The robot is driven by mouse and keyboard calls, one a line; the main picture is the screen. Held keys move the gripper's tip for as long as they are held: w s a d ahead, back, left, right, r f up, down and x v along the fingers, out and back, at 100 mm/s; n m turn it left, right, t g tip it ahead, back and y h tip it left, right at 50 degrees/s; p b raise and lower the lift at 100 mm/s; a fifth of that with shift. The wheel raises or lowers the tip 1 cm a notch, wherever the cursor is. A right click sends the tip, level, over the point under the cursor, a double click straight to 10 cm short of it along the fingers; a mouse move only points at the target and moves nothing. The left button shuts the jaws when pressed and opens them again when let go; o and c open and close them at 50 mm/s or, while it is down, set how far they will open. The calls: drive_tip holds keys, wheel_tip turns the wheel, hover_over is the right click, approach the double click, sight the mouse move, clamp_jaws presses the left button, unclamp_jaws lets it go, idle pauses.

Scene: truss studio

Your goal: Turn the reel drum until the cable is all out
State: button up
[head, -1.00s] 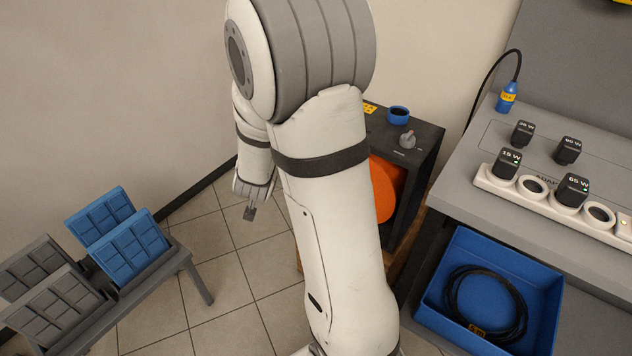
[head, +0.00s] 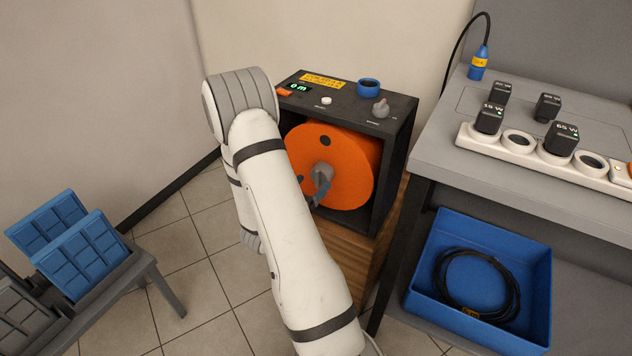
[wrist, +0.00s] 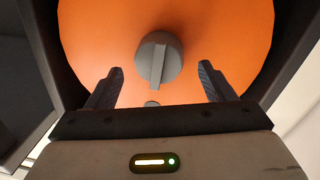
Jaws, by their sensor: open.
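The orange reel drum (head: 350,165) sits inside a dark open-fronted box (head: 398,165). It also shows in the wrist view (wrist: 90,40), with a round grey hub knob (wrist: 160,58) that has a raised, near-vertical bar. In the head view my arm hides most of the gripper. No cable shows on the visible drum face. The green display (head: 299,87) on the box reads 0 m.
A blue tray (head: 425,300) at right holds a coiled black cable (head: 478,285). The bench (head: 440,150) carries chargers. A low rack with blue panels (head: 85,260) stands at left.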

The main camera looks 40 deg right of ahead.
sight(332, 162)
drive_tip(key=shift+x, duration=1.45)
drive_tip(key=shift+c, duration=0.4)
